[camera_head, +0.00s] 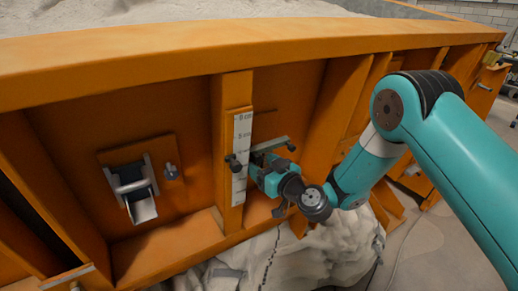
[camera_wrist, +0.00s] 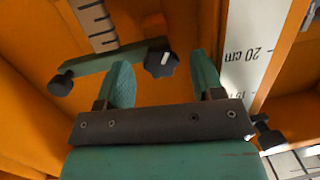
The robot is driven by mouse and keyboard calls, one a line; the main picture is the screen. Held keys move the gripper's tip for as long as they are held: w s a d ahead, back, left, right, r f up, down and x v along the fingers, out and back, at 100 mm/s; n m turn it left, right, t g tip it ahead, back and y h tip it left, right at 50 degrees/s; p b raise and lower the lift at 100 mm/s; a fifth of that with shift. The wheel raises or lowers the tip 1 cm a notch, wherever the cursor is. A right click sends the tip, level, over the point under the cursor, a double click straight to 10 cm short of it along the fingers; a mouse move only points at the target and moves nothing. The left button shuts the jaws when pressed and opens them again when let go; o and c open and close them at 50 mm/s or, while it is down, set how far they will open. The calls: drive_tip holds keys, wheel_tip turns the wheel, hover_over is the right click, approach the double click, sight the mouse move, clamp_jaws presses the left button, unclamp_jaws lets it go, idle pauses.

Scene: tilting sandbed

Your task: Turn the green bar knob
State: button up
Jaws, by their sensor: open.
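The green bar knob (camera_wrist: 95,68) shows in the wrist view as a slim green bar, slightly slanted, with a round black grip at its left end. A black star-shaped knob (camera_wrist: 162,62) with a pale mark sits at its right. The bar also shows in the head view (camera_head: 269,144), small, beside the scale strip. My gripper (camera_wrist: 161,68) is open, its two green fingers apart. In the wrist view the star-shaped knob appears between the fingertips, and the left finger overlaps the bar. I cannot tell whether either finger touches. In the head view my gripper (camera_head: 257,165) is just below the bar.
Orange ribs and the top rail (camera_head: 200,65) frame the recess. A metal latch (camera_head: 132,187) is to the left.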

drive_tip(key=shift+p+x, duration=0.4)
drive_tip(key=shift+x, duration=0.55)
drive_tip(key=c, duration=0.8)
drive_tip(key=shift+c, duration=0.2)
